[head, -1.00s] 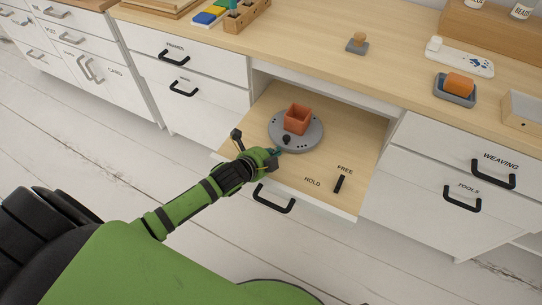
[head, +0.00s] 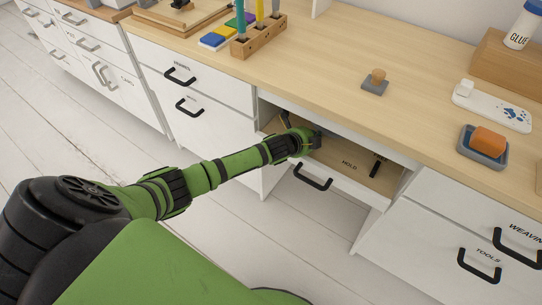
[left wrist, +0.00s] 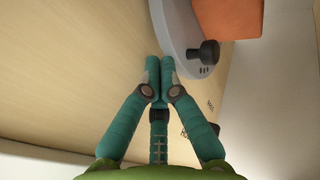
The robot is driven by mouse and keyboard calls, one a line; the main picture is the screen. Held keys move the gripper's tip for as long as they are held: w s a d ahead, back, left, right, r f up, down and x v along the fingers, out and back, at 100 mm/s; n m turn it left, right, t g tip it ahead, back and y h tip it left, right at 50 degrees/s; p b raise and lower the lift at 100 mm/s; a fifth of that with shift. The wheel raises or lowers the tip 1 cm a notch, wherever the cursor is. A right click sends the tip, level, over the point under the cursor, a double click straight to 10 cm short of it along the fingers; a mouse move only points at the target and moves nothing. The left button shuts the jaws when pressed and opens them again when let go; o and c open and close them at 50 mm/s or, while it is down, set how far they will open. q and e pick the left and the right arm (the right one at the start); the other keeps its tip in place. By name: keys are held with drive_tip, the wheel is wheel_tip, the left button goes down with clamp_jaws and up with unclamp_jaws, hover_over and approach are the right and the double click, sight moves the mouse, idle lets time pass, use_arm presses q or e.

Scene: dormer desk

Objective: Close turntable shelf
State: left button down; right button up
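The turntable shelf (head: 345,172), a pale wooden pull-out board with a white front and black handle (head: 313,178), sits mostly inside the desk, its front part still sticking out. The grey turntable (left wrist: 182,40) shows in the left wrist view with a black knob (left wrist: 205,54) and an orange square pot (left wrist: 228,17) on it. In the head view the desk top and my arm hide them. My left gripper (left wrist: 159,63) has its teal fingers together with nothing between them, tips at the turntable's rim; contact is unclear. In the head view it (head: 312,140) reaches into the shelf opening. My right gripper is out of view.
The desk top (head: 330,80) above holds a wooden block with pens (head: 258,38), a small stamp (head: 375,82) and an orange block in a grey tray (head: 485,143). White drawers with black handles flank the shelf. The floor in front is clear.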

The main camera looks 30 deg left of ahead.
use_arm(q)
drive_tip(key=shift+w, duration=0.7)
drive_tip(key=shift+w+r, duration=0.1)
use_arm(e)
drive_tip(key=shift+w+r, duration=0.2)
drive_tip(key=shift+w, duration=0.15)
use_arm(q)
drive_tip(key=shift+r, duration=0.15)
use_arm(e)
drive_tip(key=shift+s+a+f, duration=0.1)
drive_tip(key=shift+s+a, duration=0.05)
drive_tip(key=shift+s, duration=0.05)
